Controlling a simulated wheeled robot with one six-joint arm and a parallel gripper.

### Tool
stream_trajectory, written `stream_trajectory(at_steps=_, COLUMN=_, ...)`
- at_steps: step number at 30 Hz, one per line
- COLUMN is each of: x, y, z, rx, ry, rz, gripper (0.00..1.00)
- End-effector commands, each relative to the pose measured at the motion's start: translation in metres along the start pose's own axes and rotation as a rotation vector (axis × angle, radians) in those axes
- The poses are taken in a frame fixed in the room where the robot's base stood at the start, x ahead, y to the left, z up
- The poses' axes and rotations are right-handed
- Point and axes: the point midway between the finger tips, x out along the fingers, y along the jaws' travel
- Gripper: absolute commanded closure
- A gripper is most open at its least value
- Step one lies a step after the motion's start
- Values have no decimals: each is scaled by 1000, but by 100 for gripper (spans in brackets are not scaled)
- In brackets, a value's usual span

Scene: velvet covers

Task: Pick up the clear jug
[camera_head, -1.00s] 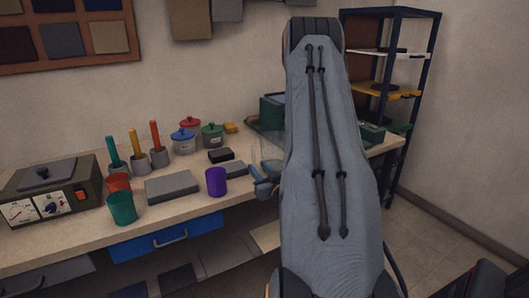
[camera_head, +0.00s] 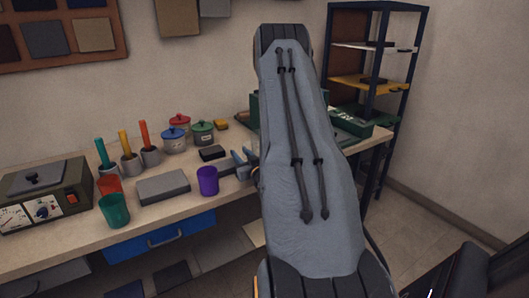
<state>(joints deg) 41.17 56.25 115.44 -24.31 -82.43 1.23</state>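I cannot make out the clear jug now. The part of the bench where it showed faintly before is behind my arm and gripper. My gripper (camera_head: 244,157) is low over the bench's front part, just right of the purple cup (camera_head: 208,181), and mostly covered by my arm. Its two blue-grey fingertips show apart with a gap between them. I see nothing held between them, though clear material there would be hard to see.
The bench (camera_head: 60,238) holds a grey slab (camera_head: 163,187), a teal cup (camera_head: 114,210), a red cup (camera_head: 109,186), lidded jars (camera_head: 202,133), a black block (camera_head: 212,153) and a control box (camera_head: 45,195). A green case (camera_head: 352,122) lies right. A shelf rack (camera_head: 375,80) stands behind.

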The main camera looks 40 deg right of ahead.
Motion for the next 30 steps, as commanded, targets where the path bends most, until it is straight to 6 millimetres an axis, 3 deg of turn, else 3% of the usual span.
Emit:
stream_trajectory(at_steps=4, x=0, y=0, z=0, rx=0, ry=0, rz=0, gripper=71)
stream_trajectory(at_steps=9, x=0, y=0, z=0, rx=0, ry=0, rz=0, gripper=99)
stream_trajectory(at_steps=30, x=0, y=0, z=-8, rx=-1, ry=2, rz=-1, gripper=100)
